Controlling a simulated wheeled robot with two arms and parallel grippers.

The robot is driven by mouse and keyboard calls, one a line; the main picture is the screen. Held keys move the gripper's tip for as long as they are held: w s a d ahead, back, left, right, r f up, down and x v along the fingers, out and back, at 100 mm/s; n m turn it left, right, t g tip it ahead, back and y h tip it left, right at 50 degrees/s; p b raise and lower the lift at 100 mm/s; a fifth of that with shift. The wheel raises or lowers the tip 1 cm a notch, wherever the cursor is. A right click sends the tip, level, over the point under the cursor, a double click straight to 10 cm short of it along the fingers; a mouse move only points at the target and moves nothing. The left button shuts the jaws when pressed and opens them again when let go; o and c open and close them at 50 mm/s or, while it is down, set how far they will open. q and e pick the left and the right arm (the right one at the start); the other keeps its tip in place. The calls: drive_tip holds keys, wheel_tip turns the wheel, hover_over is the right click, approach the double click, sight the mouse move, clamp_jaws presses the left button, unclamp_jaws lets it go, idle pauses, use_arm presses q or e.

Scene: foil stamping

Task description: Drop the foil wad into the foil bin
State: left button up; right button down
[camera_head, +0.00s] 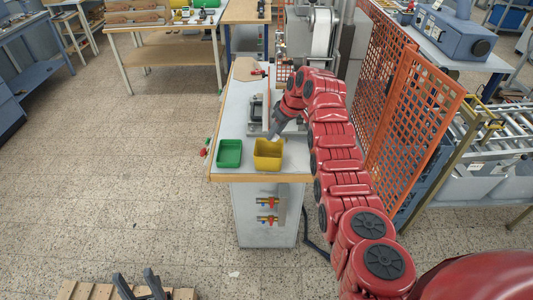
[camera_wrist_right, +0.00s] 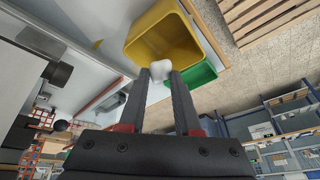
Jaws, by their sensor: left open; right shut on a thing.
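My right gripper (camera_wrist_right: 161,78) is shut on a small whitish foil wad (camera_wrist_right: 160,69), held between its fingertips. In the wrist view the wad overlaps the lower rim of a yellow bin (camera_wrist_right: 137,30), whose inside looks empty. In the head view my right gripper (camera_head: 273,134) is just at the back edge of the yellow bin (camera_head: 267,164); the wad cannot be made out there. A green bin (camera_head: 229,164) stands left of the yellow one. I see no label telling which is the foil bin. My left gripper (camera_head: 138,284) is open and empty, low at the bottom edge.
Both bins stand near the front edge of a pale worktable (camera_head: 222,175) with a wooden edge. A stamping machine (camera_head: 322,35) stands behind. Orange mesh guards (camera_head: 410,95) close off the right side. A wooden pallet (camera_head: 85,291) lies near my left gripper. The floor on the left is clear.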

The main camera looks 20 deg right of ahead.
drive_tip(key=shift+f+p, duration=0.4)
drive_tip(key=shift+f, duration=1.5)
drive_tip(key=c, duration=0.5)
unclamp_jaws()
